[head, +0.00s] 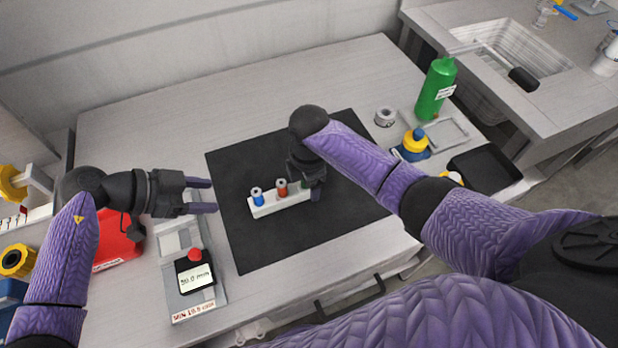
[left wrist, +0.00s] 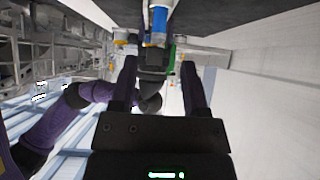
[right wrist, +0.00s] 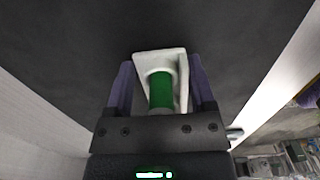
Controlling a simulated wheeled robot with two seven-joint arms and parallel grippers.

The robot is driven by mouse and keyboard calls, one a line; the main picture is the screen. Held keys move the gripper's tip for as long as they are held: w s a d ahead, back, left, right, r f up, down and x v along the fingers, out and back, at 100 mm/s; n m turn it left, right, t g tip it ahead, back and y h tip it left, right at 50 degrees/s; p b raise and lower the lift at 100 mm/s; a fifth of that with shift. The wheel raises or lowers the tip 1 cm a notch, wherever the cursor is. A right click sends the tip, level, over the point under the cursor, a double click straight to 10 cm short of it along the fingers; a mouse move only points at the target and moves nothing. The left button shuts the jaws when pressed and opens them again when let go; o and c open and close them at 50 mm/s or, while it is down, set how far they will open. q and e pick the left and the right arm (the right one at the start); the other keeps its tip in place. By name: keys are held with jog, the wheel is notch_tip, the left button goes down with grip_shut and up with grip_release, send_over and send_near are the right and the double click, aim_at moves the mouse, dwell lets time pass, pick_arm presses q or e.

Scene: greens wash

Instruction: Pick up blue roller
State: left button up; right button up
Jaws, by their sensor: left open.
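The blue roller (head: 258,199) stands upright at the left end of a white holder (head: 277,205) on the black mat. My left gripper (head: 214,195) is open and empty, to the left of the blue roller and apart from it. In the left wrist view the blue roller (left wrist: 159,26) shows beyond the fingertips. A red roller (head: 281,188) stands in the middle of the holder. My right gripper (right wrist: 161,78) is at the holder's right end, its fingers on both sides of the holder and a green roller (right wrist: 161,92). Whether they grip it is unclear.
The black mat (head: 260,248) is otherwise clear. A gauge with a red knob (head: 194,256) and a red case (head: 118,243) lie near my left arm. A green bottle (head: 437,88), a yellow-and-blue item (head: 414,146) and a black tray (head: 485,168) stand to the right.

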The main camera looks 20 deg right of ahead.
aim_at(256, 191)
jog(key=c, duration=0.5)
pick_arm(q)
jog(key=shift+o, duration=0.7)
pick_arm(e)
jog(key=shift+c, duration=0.3)
pick_arm(q)
jog(key=d+r+y, duration=0.1)
jog(key=d+y, duration=0.1)
jog(key=d+r+g+y, duration=0.1)
jog(key=d+r+y, duration=0.1)
jog(key=d+r+m+g+y, duration=0.1)
jog(key=d, duration=0.2)
jog(key=shift+s+d+r+y, duration=0.1)
jog(key=shift+s+r+y, duration=0.15)
jog(key=shift+y, duration=0.15)
jog(key=r+y, duration=0.1)
jog(key=t+y, duration=0.1)
jog(key=y, duration=0.1)
jog(key=d+r+n+t+y, duration=0.1)
jog(key=shift+w+d+r+y, duration=0.1)
jog(key=shift+w+r+y, duration=0.15)
jog(key=shift+r+y, duration=0.1)
jog(key=f, duration=1.1)
jog(key=shift+d, duration=0.25)
